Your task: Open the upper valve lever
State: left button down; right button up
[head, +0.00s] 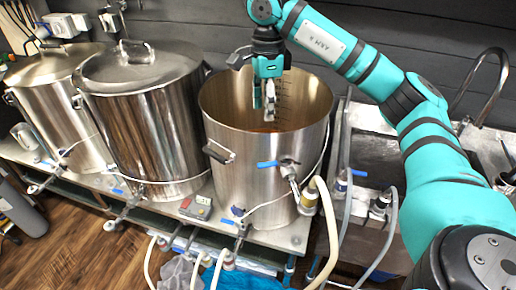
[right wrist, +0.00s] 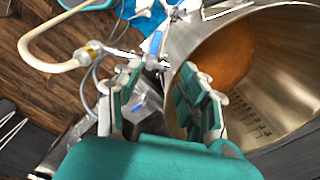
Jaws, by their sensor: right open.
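The open steel kettle (head: 232,165) stands at centre with a valve on its front wall. The upper valve lever (head: 267,164) is a short blue handle on that valve, lying roughly level and pointing left. A second blue lever (head: 237,211) sits lower, near the kettle's base. My right gripper (head: 265,103) is above the kettle's opening in the head view, pointing down, open and empty. In the right wrist view its two fingers (right wrist: 160,98) are apart, with a blue lever (right wrist: 155,42) beyond them; nothing is between the pads. My left gripper is not in view.
A lidded kettle (head: 140,110) and another steel pot stand to the left. A pale hose (head: 326,215) rises beside the valve and bends down in front. A sink (head: 362,150) with a tap is at right. A small control box (head: 195,207) sits on the bench.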

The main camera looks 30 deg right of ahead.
jog(key=b, duration=0.1)
send_near(266, 164)
notch_tip(266, 164, down, 7)
jog(key=p, duration=0.2)
jog(key=shift+p, duration=0.4)
jog(key=shift+f, duration=0.6)
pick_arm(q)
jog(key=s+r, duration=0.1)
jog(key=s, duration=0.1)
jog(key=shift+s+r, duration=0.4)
pick_arm(e)
grip_shut()
